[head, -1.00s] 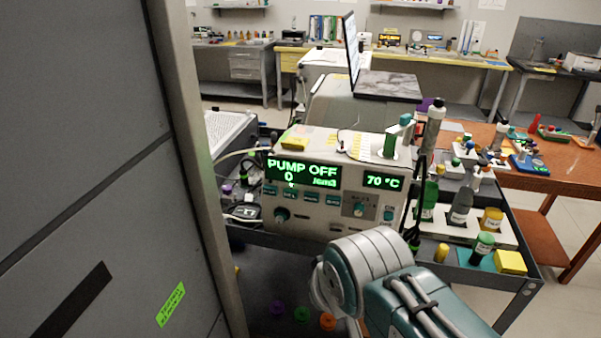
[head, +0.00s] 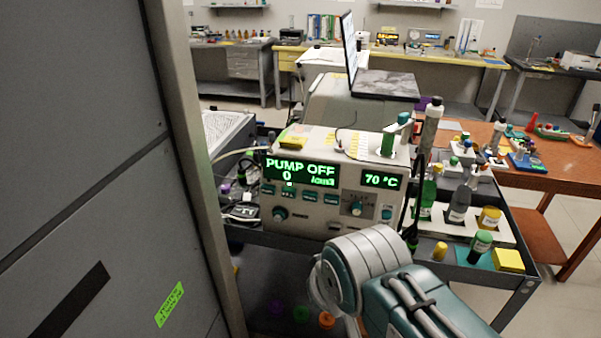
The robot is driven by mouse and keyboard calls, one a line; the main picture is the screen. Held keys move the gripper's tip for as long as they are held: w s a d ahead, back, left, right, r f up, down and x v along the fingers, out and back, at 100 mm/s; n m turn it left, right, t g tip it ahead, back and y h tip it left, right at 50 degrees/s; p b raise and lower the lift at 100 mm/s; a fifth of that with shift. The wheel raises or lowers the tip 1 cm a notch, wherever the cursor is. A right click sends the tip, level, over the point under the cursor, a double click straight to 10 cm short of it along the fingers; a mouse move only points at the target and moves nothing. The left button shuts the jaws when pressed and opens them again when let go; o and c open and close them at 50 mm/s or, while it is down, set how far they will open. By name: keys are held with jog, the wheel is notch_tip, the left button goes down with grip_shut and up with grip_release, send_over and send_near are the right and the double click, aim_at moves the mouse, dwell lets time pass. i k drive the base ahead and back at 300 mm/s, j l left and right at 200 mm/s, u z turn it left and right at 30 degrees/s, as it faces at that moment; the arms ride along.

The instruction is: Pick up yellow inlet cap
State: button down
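I cannot tell for sure which thing is the yellow inlet cap. A small yellow object (head: 236,270) shows at the edge of the grey panel, low on the left, mostly hidden by that panel. Purple (head: 276,307), green (head: 302,312) and orange (head: 326,319) round pieces lie near it on the dark lower surface. A short yellow cylinder (head: 440,250) stands on the cart at the right. My teal and grey arm fills the bottom centre and right. My gripper is not visible in this view.
A tall grey panel (head: 90,150) blocks the left side. The pump unit (head: 330,205) with its lit display stands on the dark cart (head: 527,290). Bottles, a yellow block (head: 509,260) and a green-capped vial (head: 480,245) stand at the right. An orange-brown table (head: 560,175) is behind.

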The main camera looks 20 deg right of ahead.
aim_at(441, 249)
jog(key=z, duration=1.7)
jog(key=i+l, duration=0.2)
jog(key=i, duration=0.15)
jog(key=i+l, duration=0.25)
jog(key=i, duration=0.15)
